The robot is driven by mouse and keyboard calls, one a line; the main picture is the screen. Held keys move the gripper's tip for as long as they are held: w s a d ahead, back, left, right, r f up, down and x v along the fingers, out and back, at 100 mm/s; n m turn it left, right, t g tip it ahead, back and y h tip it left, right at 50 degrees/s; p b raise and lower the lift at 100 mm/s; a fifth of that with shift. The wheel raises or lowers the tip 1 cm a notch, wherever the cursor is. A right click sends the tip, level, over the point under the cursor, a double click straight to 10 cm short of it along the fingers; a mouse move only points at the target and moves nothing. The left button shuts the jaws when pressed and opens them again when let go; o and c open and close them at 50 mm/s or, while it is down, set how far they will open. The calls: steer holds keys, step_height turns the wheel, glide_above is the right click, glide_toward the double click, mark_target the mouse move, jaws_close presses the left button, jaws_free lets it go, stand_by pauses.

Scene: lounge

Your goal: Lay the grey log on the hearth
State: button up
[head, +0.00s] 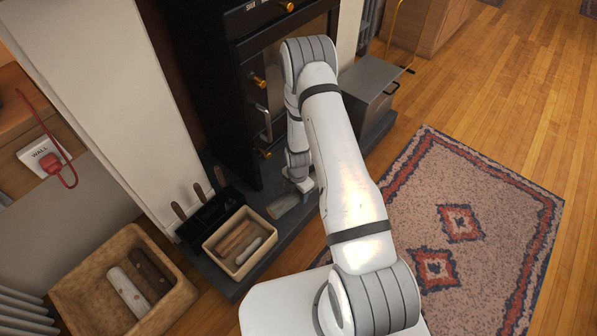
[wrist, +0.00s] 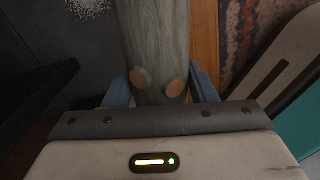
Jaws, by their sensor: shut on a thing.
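The grey log (wrist: 155,35) sits between the blue fingers of my gripper (wrist: 160,84) in the wrist view, and the jaws are closed on it. In the head view the log (head: 284,206) shows low over the dark hearth (head: 272,243), in front of the black stove (head: 215,95). My gripper (head: 301,184) is at its far end there, partly hidden by my arm. I cannot tell whether the log touches the hearth or hangs just above it.
A cream box of sticks (head: 213,247) and a black holder with handled tools (head: 194,229) stand left of the log. A wooden tub (head: 80,278) with two logs is further left. A grey metal box (head: 372,78) stands behind my arm, and a patterned rug (head: 500,190) lies right.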

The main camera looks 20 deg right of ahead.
steer(key=n+b, duration=0.2)
steer(key=b, duration=0.1)
glide_above(298, 213)
step_height(298, 213, down, 10)
steer(key=shift+r, duration=0.1)
steer(key=shift+f+b, duration=0.9)
steer(key=shift+f, duration=0.95)
steer(key=shift+f, duration=0.1)
steer(key=o, duration=1.2)
steer(key=shift+a, duration=0.1)
steer(key=shift+o, duration=0.2)
